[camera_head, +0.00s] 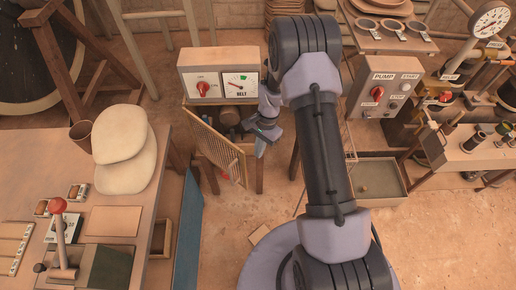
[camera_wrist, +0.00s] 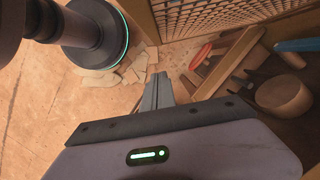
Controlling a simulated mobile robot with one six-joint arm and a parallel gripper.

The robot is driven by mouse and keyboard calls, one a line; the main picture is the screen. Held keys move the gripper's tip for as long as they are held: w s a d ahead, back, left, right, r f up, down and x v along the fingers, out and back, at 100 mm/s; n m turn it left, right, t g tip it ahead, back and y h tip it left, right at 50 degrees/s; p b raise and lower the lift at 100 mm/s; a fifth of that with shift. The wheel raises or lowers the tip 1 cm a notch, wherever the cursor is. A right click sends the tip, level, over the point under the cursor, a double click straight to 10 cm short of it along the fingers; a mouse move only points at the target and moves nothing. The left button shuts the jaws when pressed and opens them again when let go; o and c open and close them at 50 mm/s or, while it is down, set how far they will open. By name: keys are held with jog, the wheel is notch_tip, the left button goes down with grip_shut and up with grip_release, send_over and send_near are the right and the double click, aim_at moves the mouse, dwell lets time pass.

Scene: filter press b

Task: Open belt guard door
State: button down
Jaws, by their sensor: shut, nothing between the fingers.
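The belt guard door (camera_head: 214,146) is a wooden-framed mesh panel under the belt control box (camera_head: 222,85). In the head view it stands swung out at an angle, apart from the cabinet front, with the dark opening showing beside it. Its mesh also shows along the top of the wrist view (camera_wrist: 225,22). My gripper (camera_head: 262,138) is right of the door, in front of the opening. In the wrist view my gripper (camera_wrist: 157,92) is shut and empty, its fingers pointing toward the cabinet's lower area. Whether it touches the door cannot be told.
Inside the cabinet are a round wooden pulley (camera_wrist: 284,97) and a red-ended item (camera_wrist: 201,56). A workbench (camera_head: 110,213) with stacked pale bags stands left, with a blue panel (camera_head: 188,225) at its side. A grey tray (camera_head: 378,182) lies right. The floor between is largely clear.

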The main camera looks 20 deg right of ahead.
jog(key=s+a+f+b, duration=0.2)
jog(key=a+f, duration=0.2)
jog(key=shift+s+a+f, duration=0.25)
jog(key=shift+f, duration=0.05)
jog(key=shift+s, duration=0.1)
